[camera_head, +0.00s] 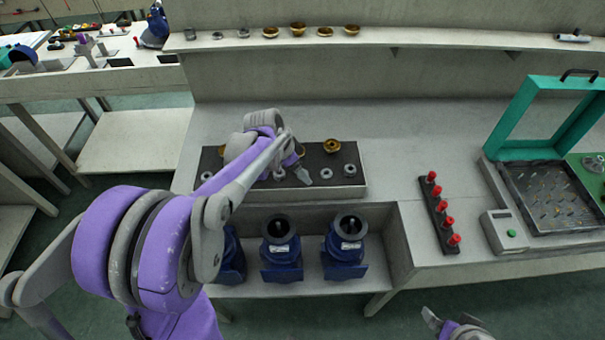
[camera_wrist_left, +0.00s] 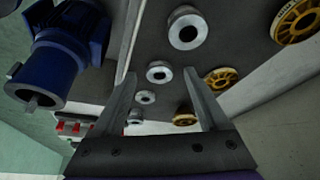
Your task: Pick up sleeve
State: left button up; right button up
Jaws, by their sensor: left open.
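Several silver ring-shaped parts, which look like sleeves, stand in a row on a dark-topped tray (camera_head: 315,188). One sleeve (camera_head: 349,170) is at the tray's right end, and another (camera_head: 278,174) is close to my left gripper (camera_head: 300,173). In the left wrist view the sleeves run in a line, with a large near one (camera_wrist_left: 185,28) and a smaller one (camera_wrist_left: 159,73) seen between the fingers. My left gripper (camera_wrist_left: 160,76) is open and empty above the tray; its arm hides part of the tray. My right gripper (camera_head: 449,317) is partly cut off at the bottom edge.
Brass wheels (camera_head: 331,146) share the tray. Blue pumps (camera_head: 282,250) stand on the shelf below. A strip of red-topped pegs (camera_head: 438,212), a small box with a green button (camera_head: 505,232) and a green-framed fixture (camera_head: 525,150) are to the right. The bench between tray and pegs is clear.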

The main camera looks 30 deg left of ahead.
pick_arm(q)
jog(key=shift+c, duration=0.4)
grip_shut()
